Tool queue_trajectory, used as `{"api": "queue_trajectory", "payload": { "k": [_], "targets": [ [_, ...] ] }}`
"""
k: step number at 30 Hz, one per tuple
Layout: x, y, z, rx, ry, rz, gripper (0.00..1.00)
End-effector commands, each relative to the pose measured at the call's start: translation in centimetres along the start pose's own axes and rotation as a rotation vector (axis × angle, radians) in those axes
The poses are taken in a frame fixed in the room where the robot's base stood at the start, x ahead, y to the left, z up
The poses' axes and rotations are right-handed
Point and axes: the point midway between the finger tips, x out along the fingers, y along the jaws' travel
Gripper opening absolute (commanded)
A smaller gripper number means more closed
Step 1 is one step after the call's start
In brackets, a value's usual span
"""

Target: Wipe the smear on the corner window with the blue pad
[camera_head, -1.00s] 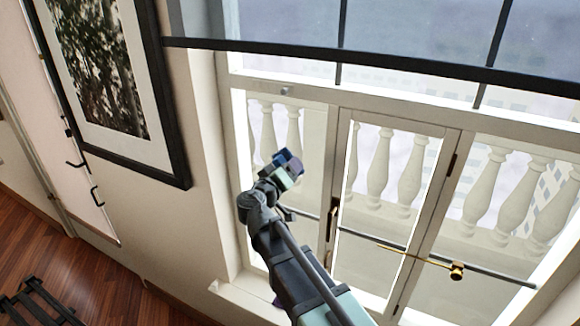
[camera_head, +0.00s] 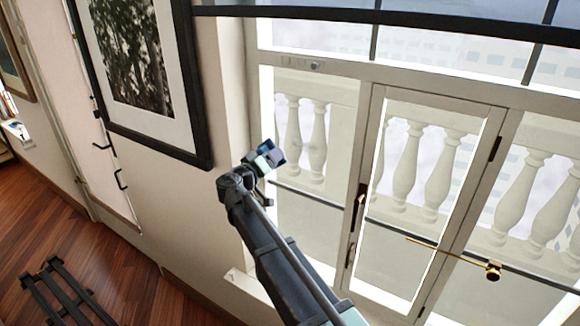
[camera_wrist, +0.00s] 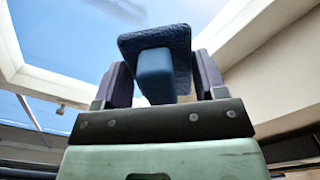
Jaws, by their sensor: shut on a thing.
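The blue pad (camera_wrist: 180,40) is a dark blue textured slab on a lighter blue block handle, in the wrist view. My gripper (camera_wrist: 155,82) is shut on that handle, one dark finger on each side. In the head view my gripper (camera_head: 265,160) holds the blue pad (camera_head: 279,153) up in front of the window's left edge. A dark grey-blue smear (camera_wrist: 122,9) shows on the window glass (camera_wrist: 60,30) at the top of the wrist view, above and left of the pad. The pad appears apart from the smear. I cannot make out the smear in the head view.
White window frames (camera_head: 362,180) with a brass handle (camera_head: 357,207) stand right of my arm. A brass rod with a knob (camera_head: 493,270) sticks out there. A framed picture (camera_head: 203,120) hangs on the wall to the left. A black slatted rack (camera_head: 60,297) lies low at left.

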Motion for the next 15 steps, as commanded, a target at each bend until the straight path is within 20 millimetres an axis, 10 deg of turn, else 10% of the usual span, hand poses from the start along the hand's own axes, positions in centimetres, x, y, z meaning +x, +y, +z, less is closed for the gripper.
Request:
{"api": "queue_trajectory", "payload": {
  "k": [15],
  "targets": [
    [3.7,0.0,-0.1,0.000,-0.002,0.002,0.46]
  ]
}}
